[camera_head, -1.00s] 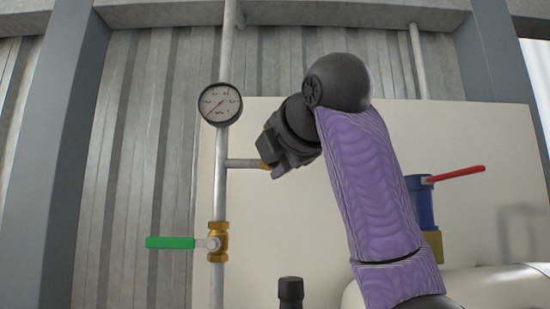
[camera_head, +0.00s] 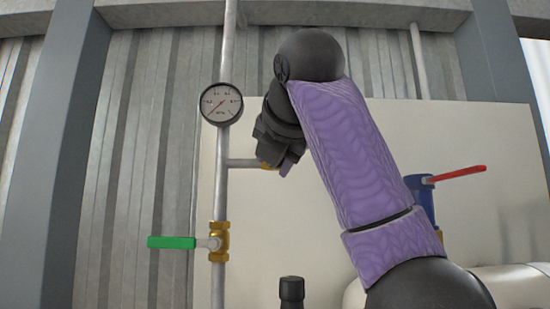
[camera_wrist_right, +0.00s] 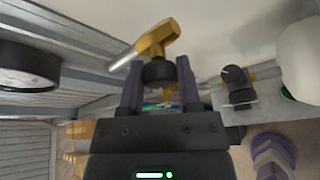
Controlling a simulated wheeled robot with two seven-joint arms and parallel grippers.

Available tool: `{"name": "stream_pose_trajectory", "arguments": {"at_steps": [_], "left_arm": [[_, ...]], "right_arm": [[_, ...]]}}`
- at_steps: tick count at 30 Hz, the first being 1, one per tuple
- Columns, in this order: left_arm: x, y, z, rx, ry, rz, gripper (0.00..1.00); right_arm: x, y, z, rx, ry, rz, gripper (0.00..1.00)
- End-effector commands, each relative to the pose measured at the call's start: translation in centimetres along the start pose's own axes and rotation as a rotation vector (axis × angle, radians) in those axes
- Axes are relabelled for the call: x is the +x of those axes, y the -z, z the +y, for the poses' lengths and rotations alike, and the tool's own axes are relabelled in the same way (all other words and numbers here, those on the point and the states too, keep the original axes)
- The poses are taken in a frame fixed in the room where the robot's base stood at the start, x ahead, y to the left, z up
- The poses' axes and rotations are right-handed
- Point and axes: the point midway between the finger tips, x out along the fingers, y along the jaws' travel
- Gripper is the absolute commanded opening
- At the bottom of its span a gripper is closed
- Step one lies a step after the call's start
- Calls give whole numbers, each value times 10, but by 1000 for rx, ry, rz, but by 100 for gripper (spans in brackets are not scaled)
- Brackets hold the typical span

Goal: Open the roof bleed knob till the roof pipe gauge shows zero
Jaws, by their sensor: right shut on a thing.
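The roof pipe gauge (camera_head: 221,104) is a round white dial with a black rim on the grey vertical pipe. My right gripper (camera_head: 279,165) is at the end of the short side pipe below the gauge. In the wrist view my right gripper (camera_wrist_right: 159,88) is shut with its two fingers on either side of the dark bleed knob (camera_wrist_right: 158,74), under a brass fitting (camera_wrist_right: 154,40). In the head view the gripper hides the knob. My left gripper is not seen.
A brass valve with a green lever (camera_head: 172,242) sits lower on the pipe, its lever pointing left. A blue valve with a red lever (camera_head: 458,175) stands at the right, beyond my right arm. A black capped part (camera_head: 291,291) is at the bottom.

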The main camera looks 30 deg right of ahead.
Motion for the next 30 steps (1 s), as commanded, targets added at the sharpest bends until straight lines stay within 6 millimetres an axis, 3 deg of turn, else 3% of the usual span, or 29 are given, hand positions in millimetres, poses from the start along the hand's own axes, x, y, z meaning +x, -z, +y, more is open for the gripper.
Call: {"name": "stream_pose_trajectory", "arguments": {"at_steps": [12, 13, 17, 26, 30], "left_arm": [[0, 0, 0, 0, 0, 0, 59], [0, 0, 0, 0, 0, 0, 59], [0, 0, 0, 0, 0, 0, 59], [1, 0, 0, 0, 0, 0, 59], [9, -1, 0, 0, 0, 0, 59]], "right_arm": [[2, 2, -2, -4, 10, 8, 0], [2, 2, -2, -4, 11, 8, 49], [1, 1, -1, -4, 8, 5, 77], [-2, 1, 0, -3, 4, 2, 78], [-30, 2, -1, -2, 0, -1, 78]]}}
